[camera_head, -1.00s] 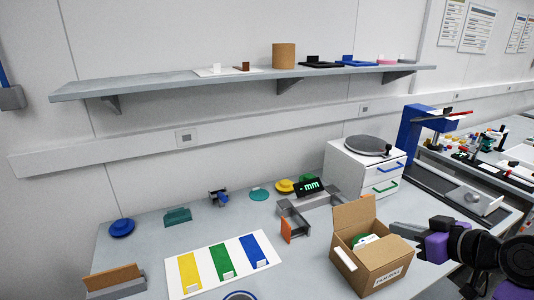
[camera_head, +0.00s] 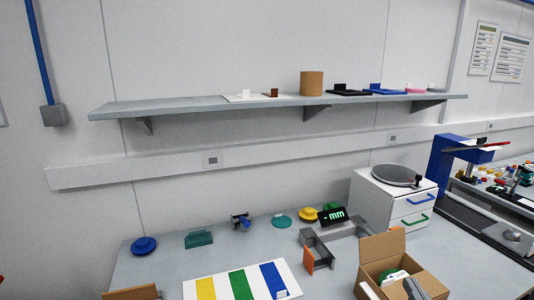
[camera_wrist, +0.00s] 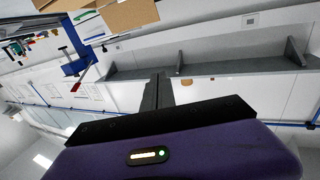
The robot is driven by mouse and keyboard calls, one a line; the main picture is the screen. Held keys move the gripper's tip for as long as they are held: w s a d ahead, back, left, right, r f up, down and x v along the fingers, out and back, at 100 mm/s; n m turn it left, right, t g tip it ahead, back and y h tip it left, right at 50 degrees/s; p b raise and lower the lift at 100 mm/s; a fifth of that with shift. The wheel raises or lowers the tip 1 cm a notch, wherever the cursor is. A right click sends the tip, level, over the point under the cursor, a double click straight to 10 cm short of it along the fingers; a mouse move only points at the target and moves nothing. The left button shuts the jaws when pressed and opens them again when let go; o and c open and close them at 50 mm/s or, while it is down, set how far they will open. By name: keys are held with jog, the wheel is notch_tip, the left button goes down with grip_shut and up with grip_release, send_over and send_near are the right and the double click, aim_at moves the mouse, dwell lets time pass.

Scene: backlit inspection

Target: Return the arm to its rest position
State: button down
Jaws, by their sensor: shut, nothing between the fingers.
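My gripper (camera_wrist: 157,92) shows in the wrist view with its dark fingers together and nothing between them. Its purple housing with a small lit indicator fills the bottom of that view. The fingers point towards open air, with the wall and shelf beyond. In the head view most of my arm is out of frame; a dark tip, likely my gripper, shows at the lower edge in front of the cardboard box (camera_head: 388,246).
The bench (camera_head: 215,265) holds a colour-striped card (camera_head: 240,284), a white drawer unit (camera_head: 376,206) and small parts. A wall shelf (camera_head: 220,107) runs above. A blue stand (camera_head: 444,160) is at the right. The wrist view is strongly tilted, with cardboard at its top.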

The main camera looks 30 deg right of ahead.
jog(key=s+a+f+n+y, duration=0.2)
jog(key=s+a+f+y, duration=0.1)
jog(key=a, duration=0.5)
jog(key=s+a+f+n+y+b, duration=0.1)
jog(key=s+a+f+n+y, duration=0.1)
jog(key=s+a, duration=0.5)
jog(key=s+a+f+n+y+b, duration=0.1)
jog(key=s+a+f+y, duration=0.4)
jog(key=a, duration=0.6)
jog(key=shift+a+f+n, duration=0.15)
jog(key=shift+f+n, duration=0.65)
jog(key=shift+n, duration=0.1)
